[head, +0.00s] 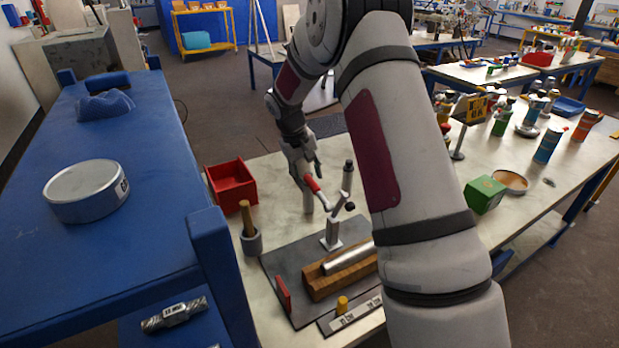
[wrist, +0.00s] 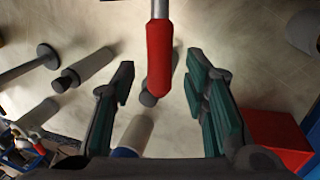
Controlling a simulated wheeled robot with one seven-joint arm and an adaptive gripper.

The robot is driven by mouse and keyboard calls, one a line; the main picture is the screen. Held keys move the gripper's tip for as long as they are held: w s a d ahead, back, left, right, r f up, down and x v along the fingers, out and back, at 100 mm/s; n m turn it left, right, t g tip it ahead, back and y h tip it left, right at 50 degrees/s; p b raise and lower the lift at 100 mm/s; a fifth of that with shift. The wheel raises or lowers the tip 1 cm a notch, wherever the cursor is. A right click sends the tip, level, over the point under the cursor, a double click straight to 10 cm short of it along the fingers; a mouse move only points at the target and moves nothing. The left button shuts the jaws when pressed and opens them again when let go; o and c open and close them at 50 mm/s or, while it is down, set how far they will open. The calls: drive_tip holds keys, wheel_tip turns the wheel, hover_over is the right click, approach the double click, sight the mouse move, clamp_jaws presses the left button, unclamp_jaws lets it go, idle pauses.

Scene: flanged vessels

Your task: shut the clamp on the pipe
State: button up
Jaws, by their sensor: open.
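The clamp (head: 332,238) stands on a dark grey base plate (head: 286,262), with its arm raised and a red handle (head: 312,184). The pipe (head: 346,257), a silver cylinder, lies in a wooden block (head: 326,286) on that plate; my arm hides its right end. My gripper (head: 303,170) is open at the red handle. In the wrist view the red handle (wrist: 159,58) lies between the two green-padded fingers of my gripper (wrist: 160,65), with gaps on both sides.
A red bin (head: 231,185) stands left behind the plate; it also shows in the wrist view (wrist: 277,135). A green box (head: 484,194) and several bottles stand to the right. A blue bench (head: 130,140) is at the left.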

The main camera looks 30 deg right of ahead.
drive_tip(key=shift+d+f, duration=0.15)
drive_tip(key=shift+f, duration=0.35)
clamp_jaws()
